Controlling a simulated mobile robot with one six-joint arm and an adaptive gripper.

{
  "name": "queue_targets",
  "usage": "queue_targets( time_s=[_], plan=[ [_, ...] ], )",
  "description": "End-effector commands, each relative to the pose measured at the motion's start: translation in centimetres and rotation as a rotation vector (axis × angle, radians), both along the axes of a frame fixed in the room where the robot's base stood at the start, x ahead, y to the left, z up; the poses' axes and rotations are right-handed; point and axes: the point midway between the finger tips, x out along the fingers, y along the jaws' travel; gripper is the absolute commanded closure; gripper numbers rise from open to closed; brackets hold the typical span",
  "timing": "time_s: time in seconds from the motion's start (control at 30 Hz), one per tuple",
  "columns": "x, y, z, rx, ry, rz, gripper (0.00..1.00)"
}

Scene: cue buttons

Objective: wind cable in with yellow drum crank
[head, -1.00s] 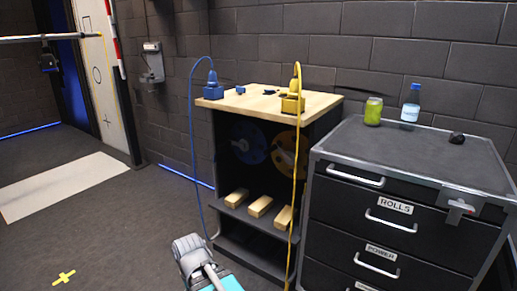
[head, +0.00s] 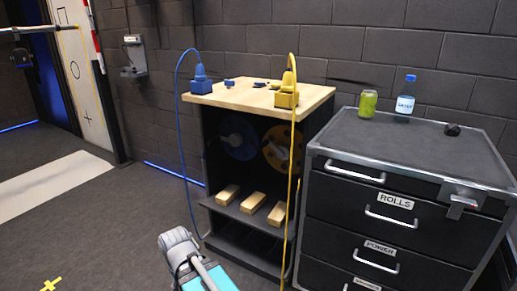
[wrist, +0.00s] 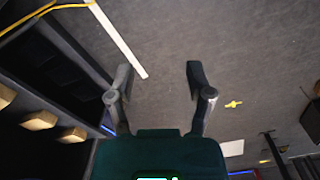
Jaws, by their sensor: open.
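The yellow drum (head: 271,157) with its pale crank (head: 282,152) sits inside the open dark cabinet (head: 208,160), to the right of the blue drum (head: 240,150). The yellow cable (head: 289,200) rises from a yellow plug on a yellow block (head: 287,99) on the wooden top, loops over and hangs down in front of the cabinet, passing close to the right of the yellow drum. A yellow strand also shows at the top left of the wrist view (wrist: 27,18). My gripper (wrist: 159,76) is open and empty over bare floor; the drums are out of the wrist view.
A blue cable (head: 181,150) hangs at the cabinet's left. Wooden blocks (head: 254,202) lie on the shelf below the drums. A drawer chest (head: 400,145) with a can (head: 368,104) and bottle (head: 405,97) stands close on the right. Floor at the left is clear.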

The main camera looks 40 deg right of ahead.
Motion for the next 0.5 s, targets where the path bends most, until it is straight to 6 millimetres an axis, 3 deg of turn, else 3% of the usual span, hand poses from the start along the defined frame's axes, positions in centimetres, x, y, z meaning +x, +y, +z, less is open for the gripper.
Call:
queue_targets(
  time_s=[0.13,0.27,0.5],
  plan=[
    [1.0,-1.1,0.0,-0.038,-0.016,0.030,0.29],
    [2.9,-3.8,0.2,-0.121,-0.043,0.093,0.29],
    [8.3,-11.7,1.8,-0.414,-0.073,0.340,0.29]
  ],
)
